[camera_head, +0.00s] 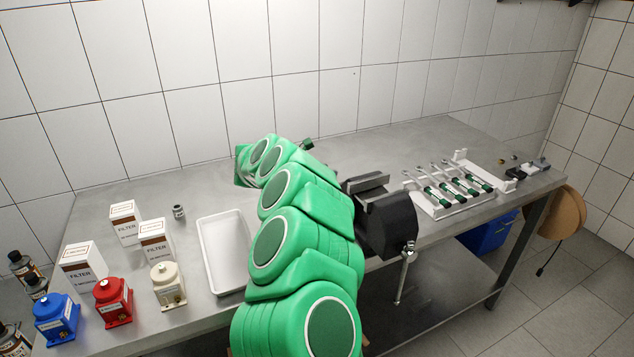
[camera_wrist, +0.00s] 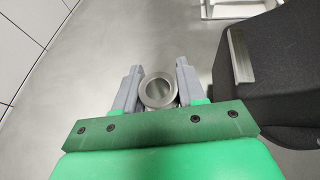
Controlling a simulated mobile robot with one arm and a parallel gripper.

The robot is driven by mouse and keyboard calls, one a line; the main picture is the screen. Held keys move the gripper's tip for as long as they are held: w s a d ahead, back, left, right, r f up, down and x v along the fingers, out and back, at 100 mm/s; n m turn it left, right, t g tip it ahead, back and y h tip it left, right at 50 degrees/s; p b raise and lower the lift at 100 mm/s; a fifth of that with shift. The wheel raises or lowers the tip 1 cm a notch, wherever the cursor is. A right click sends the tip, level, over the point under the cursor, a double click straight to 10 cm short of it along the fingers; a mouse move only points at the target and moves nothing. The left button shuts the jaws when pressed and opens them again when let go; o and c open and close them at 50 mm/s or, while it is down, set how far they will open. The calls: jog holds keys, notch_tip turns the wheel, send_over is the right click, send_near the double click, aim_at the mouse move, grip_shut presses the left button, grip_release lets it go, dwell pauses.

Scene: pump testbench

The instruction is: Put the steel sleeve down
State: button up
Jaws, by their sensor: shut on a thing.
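The steel sleeve (camera_wrist: 160,91) is a short grey metal ring, seen in the wrist view with its round open end facing the camera. My gripper (camera_wrist: 159,80) is shut on it, with one grey finger on each side. The bare steel bench top (camera_wrist: 150,30) lies beyond it. I cannot tell whether the sleeve touches the bench or hangs above it. In the head view my green arm hides the sleeve and most of the gripper.
A dark vise (camera_head: 388,222) stands right of my arm and shows close by in the wrist view. A white tray (camera_head: 207,262) lies left, near filter boxes (camera_head: 124,223) and a small grey cylinder (camera_head: 179,211). A white tool rack (camera_head: 462,206) stands right. The bench behind the arm is clear.

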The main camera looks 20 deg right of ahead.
jog(key=a+r, duration=0.2)
jog(key=a, duration=0.8)
jog(key=a+r, duration=0.2)
jog(key=a, duration=0.9)
send_over(255, 194)
jog(key=shift+f, duration=6.6)
jog(key=shift+f, duration=0.1)
jog(key=o, duration=1.2)
